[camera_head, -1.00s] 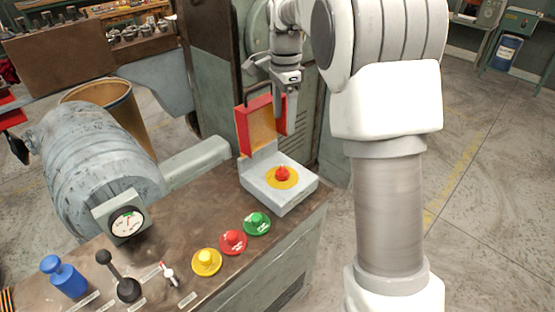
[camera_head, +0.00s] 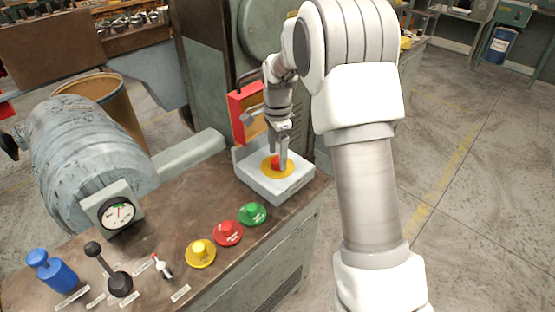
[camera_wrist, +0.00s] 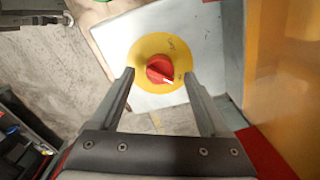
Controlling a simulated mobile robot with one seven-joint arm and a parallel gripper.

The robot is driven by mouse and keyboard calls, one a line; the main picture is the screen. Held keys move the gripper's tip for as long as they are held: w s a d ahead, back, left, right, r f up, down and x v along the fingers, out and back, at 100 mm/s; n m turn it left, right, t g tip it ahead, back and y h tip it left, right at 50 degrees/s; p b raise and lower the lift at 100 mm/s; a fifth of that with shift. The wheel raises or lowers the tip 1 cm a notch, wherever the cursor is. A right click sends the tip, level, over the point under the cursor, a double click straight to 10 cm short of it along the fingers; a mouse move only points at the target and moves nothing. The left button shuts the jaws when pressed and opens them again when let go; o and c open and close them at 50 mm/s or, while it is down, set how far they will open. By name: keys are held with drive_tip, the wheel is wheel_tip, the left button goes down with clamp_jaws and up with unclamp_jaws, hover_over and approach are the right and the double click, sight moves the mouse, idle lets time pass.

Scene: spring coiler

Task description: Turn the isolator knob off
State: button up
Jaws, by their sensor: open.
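The isolator knob (camera_head: 275,162) is red and sits on a yellow disc on top of a light grey box (camera_head: 290,187). In the wrist view the red knob (camera_wrist: 160,69) shows a white mark on its lower right side, and the yellow disc (camera_wrist: 150,47) surrounds it. My gripper (camera_head: 280,160) is open and points down at the knob. In the wrist view its two fingers (camera_wrist: 163,75) stand on either side of the knob, apart from it. I cannot tell the exact height of the fingertips above the disc.
A raised red cover (camera_head: 236,118) with a yellow inside stands behind the box. Green (camera_head: 252,214), red (camera_head: 228,233) and yellow (camera_head: 201,253) buttons lie in front. A black-knobbed lever (camera_head: 108,270), a small toggle (camera_head: 161,265) and a blue handle (camera_head: 50,270) stand left, near a gauge (camera_head: 118,213).

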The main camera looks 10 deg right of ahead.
drive_tip(key=shift+f, duration=0.9)
drive_tip(key=shift+c, duration=0.2)
clamp_jaws()
